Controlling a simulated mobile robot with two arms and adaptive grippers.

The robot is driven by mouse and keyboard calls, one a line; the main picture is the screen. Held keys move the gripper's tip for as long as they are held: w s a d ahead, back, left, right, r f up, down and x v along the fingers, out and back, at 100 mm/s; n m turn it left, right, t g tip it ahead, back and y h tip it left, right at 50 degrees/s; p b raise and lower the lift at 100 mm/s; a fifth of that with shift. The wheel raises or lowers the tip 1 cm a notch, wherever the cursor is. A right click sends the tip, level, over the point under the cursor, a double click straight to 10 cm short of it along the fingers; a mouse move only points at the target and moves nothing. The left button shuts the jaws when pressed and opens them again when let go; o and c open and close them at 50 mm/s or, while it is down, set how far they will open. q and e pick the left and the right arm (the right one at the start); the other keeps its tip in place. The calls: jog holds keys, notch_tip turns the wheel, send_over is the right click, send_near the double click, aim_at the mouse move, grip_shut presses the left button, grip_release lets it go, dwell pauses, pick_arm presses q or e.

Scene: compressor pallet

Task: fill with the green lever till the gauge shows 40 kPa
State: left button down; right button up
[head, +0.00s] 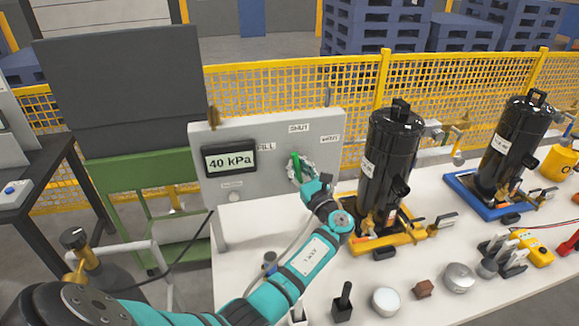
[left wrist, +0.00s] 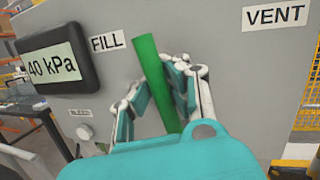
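The grey panel (head: 325,123) carries a gauge (head: 230,159) that reads 40 kPa; the gauge also shows in the left wrist view (left wrist: 52,66). The green lever (head: 296,165) stands nearly upright below the SHUT label (head: 298,128), between the FILL label (left wrist: 108,42) and the VENT label (left wrist: 276,15). My left gripper (head: 303,171) is at the lever, with its fingers on both sides of it in the left wrist view (left wrist: 160,88). The fingers appear closed in on the lever (left wrist: 153,75). Its lower end is hidden behind my gripper. My right gripper is not in view.
Two black compressors stand right of the panel, one on a yellow base (head: 362,243), one on a blue base (head: 483,206). Small blocks and round pieces lie on the white table (head: 246,250) in front. A yellow mesh fence (head: 290,85) runs behind.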

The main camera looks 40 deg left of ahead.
pick_arm(q)
jog(key=shift+w+d+f+m+t, duration=0.15)
jog(key=shift+w+d+m, duration=0.05)
jog(key=shift+d+m, duration=0.2)
jog(key=shift+w+d+f+m+t, duration=0.15)
jog(key=shift+d+m, duration=0.1)
jog(key=shift+m, duration=0.25)
jog(key=shift+w+d+t, duration=0.1)
jog(key=shift+t, duration=0.2)
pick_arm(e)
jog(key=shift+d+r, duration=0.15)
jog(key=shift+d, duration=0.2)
pick_arm(q)
jog(key=shift+f, duration=0.15)
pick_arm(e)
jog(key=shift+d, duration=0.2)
pick_arm(q)
jog(key=c, duration=1.8)
grip_release()
jog(key=shift+c, duration=0.2)
jog(key=o, duration=0.6)
jog(key=shift+d+r, duration=0.4)
jog(key=shift+a, duration=0.35)
jog(key=v, duration=1.2)
jog(key=shift+d+r, duration=0.1)
jog(key=shift+d, duration=0.05)
